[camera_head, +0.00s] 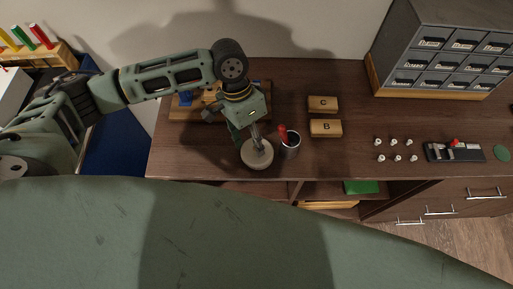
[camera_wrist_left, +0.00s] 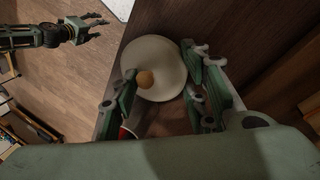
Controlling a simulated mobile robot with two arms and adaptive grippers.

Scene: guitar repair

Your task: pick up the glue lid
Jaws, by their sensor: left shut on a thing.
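The glue lid is a round cream disc (camera_head: 258,158) with a small brown knob, near the front edge of the wooden table in the head view. In the left wrist view the lid (camera_wrist_left: 166,58) fills the space ahead of the fingers, with its knob between them. My left gripper (camera_head: 256,138) points down over the lid and is shut on it; in the left wrist view its fingers (camera_wrist_left: 160,92) stand on both sides. The finger contact is partly hidden in the head view. My right gripper (camera_wrist_left: 98,28) shows at the upper left of the left wrist view, fingers apart and empty.
A cup (camera_head: 290,150) with a red-handled tool stands close to the right of the lid. Two wooden blocks marked C (camera_head: 323,103) and B (camera_head: 326,128) lie farther right. Small white knobs (camera_head: 395,156) and a grey drawer cabinet (camera_head: 440,50) occupy the table's right side.

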